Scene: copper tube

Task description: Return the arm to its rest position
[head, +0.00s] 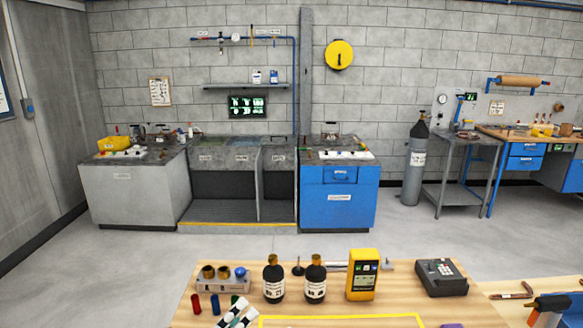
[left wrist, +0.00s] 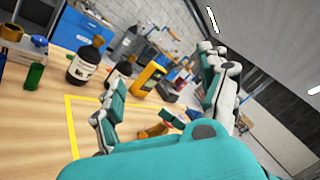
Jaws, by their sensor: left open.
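My left gripper (head: 237,314) shows at the bottom of the head view, over the front left part of the wooden workbench (head: 200,285). In the left wrist view its two teal and white fingers (left wrist: 165,95) are spread wide apart, with nothing held between them. The bench top lies beyond the fingers. My right gripper is not in view. A bent copper-coloured piece (head: 515,292) lies on the surface at the right of the head view.
Two dark bottles (head: 273,280) (head: 315,281), a yellow meter (head: 362,275) and a dark keypad device (head: 441,278) stand along the bench's back. A fittings block (head: 222,282) and small coloured cylinders (head: 196,304) are near the left gripper. A yellow outline (head: 340,318) marks the bench's front.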

